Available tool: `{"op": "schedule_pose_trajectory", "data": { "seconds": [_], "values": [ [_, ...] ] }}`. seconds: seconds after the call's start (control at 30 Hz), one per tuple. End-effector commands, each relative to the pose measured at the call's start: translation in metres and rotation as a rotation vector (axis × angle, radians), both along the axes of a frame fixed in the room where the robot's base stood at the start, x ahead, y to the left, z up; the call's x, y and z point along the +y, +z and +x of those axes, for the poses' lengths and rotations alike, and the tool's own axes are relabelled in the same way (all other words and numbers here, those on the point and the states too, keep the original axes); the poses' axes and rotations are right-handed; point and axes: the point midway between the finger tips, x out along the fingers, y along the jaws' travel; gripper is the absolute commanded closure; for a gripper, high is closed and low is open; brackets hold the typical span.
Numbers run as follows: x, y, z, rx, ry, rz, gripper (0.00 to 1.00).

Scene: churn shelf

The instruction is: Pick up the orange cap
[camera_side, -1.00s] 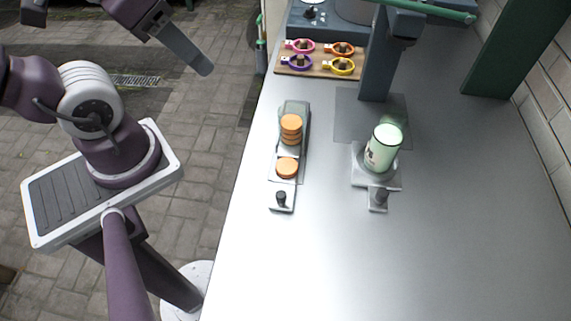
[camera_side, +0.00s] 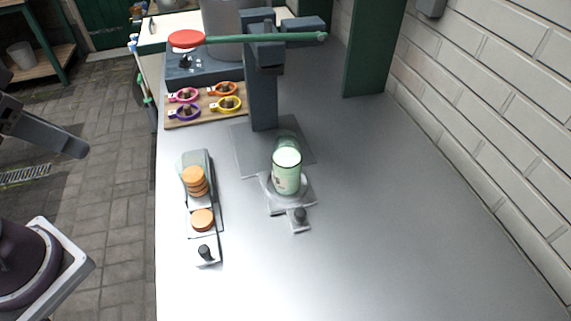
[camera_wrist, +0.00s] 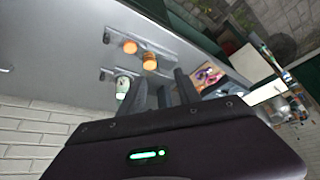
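A single orange cap (camera_side: 203,220) lies flat on a narrow grey sled-like holder (camera_side: 218,222) on the metal counter. Just behind it, a stack of several orange caps (camera_side: 195,180) stands in the same holder. In the wrist view, the single cap (camera_wrist: 130,47) and the stack (camera_wrist: 150,61) appear beyond my fingers. My gripper (camera_wrist: 160,80) shows two dark fingers apart with nothing between them. In the side view, only part of my gripper (camera_side: 68,146) shows at the left edge, off the counter and well away from the caps.
A green-white jar (camera_side: 287,175) stands on a small plate right of the caps, under a dark press column (camera_side: 263,95) with a green lever. A wooden board (camera_side: 172,123) with several coloured rings lies behind. The front and right of the counter are clear. A brick wall borders the right.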

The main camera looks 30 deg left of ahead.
Motion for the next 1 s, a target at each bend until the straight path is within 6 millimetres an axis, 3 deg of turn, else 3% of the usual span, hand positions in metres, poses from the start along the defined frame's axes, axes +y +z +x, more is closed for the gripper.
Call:
{"op": "schedule_pose_trajectory", "data": {
  "seconds": [0.33,0.47,0.77,0.87,1.0],
  "values": [
    [0.0,0.0,0.0,0.0,0.0,0.0,0.6],
    [0.0,0.0,0.0,0.0,0.0,0.0,0.37],
    [0.0,0.0,0.001,0.004,0.005,-0.001,0.36],
    [-0.003,-0.008,0.015,0.058,0.074,-0.016,0.36],
    [-0.02,-0.046,0.059,0.21,0.307,-0.07,0.36]
  ]
}}
